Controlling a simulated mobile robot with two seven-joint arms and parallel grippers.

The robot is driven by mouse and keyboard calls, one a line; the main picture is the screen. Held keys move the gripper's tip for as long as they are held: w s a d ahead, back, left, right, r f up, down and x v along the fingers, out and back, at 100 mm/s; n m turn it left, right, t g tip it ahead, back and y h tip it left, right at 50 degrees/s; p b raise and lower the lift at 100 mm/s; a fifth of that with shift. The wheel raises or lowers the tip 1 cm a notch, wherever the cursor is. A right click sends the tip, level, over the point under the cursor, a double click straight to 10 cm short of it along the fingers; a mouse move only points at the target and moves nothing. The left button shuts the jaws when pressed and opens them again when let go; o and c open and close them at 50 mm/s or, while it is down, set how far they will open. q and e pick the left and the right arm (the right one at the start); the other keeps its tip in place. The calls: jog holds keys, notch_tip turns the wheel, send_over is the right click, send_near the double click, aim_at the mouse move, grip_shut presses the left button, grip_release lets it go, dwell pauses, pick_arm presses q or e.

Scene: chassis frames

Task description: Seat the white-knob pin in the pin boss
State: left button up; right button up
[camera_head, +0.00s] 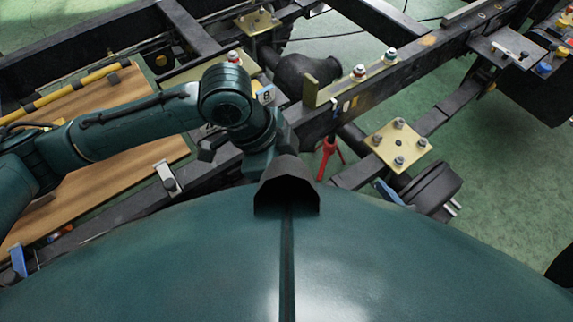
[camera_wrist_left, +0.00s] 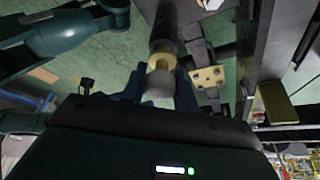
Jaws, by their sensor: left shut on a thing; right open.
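In the left wrist view, my left gripper (camera_wrist_left: 160,92) is shut on a pale rounded knob, the white-knob pin (camera_wrist_left: 158,86). A brass-coloured collar (camera_wrist_left: 161,61) lies just beyond the knob, in line with a dark cylinder (camera_wrist_left: 163,25). I cannot tell whether the collar belongs to the pin or to the pin boss, or how deep the pin sits. In the head view my left arm comes in from the left, and its gripper is hidden behind my own dark body part. My right gripper is open but hard to make out in the head view.
Dark chassis rails (camera_head: 420,62) cross the head view. A brass plate with several bolts (camera_head: 398,144) and a red stand (camera_head: 328,158) are right of my left wrist. A wooden board (camera_head: 95,165) lies at the left.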

pick_arm(q)
jog(key=shift+f, duration=0.45)
jog(key=o, duration=1.2)
jog(key=shift+r+p, duration=1.55)
jog(key=shift+p, duration=0.7)
